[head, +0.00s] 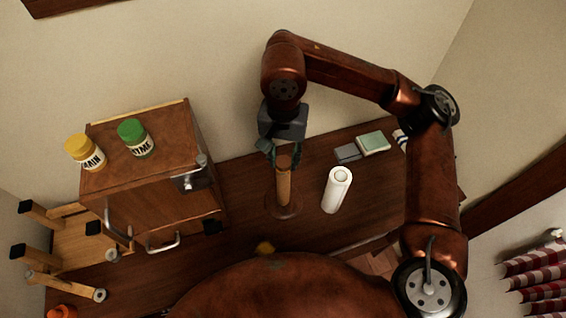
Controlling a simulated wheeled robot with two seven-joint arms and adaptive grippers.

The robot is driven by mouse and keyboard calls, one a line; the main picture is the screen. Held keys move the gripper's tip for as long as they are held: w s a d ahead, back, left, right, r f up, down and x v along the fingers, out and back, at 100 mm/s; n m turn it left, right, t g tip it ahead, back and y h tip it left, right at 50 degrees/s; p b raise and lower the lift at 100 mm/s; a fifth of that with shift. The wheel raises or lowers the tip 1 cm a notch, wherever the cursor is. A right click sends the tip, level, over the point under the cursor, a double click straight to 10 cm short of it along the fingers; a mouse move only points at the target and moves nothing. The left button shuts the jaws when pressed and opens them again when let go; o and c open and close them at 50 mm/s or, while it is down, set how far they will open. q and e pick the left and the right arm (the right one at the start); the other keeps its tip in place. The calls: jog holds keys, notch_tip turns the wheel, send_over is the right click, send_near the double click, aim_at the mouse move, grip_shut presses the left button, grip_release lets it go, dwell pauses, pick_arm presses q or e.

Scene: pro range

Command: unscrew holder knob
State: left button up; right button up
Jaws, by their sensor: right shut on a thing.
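A wooden paper-towel-style holder (284,187) stands upright on the brown table, with a round base and a vertical post. My right gripper (283,152) points down from above and is shut at the top end of the post. The knob is hidden between the fingers, so I cannot make out its shape. My left gripper is not in view.
A wooden cabinet (150,190) stands left of the holder, with a yellow-lidded jar (84,152) and a green-lidded jar (135,138) on top. A green box (373,142) and a grey box (347,153) lie at the back right. Bare table (240,225) shows between cabinet and holder.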

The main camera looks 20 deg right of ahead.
aim_at(284, 161)
jog(key=shift+f, duration=0.1)
jog(key=shift+f+n+b, duration=0.1)
jog(key=shift+n+b, duration=0.35)
jog(key=shift+n, duration=0.15)
jog(key=n+b, duration=0.2)
jog(key=n, duration=0.1)
jog(key=shift+r+n, duration=0.25)
jog(key=shift+n, duration=0.65)
jog(key=shift+r, duration=0.1)
jog(key=shift+r+p, duration=1.4)
jog(key=shift+r, duration=0.65)
jog(key=shift+f, duration=0.1)
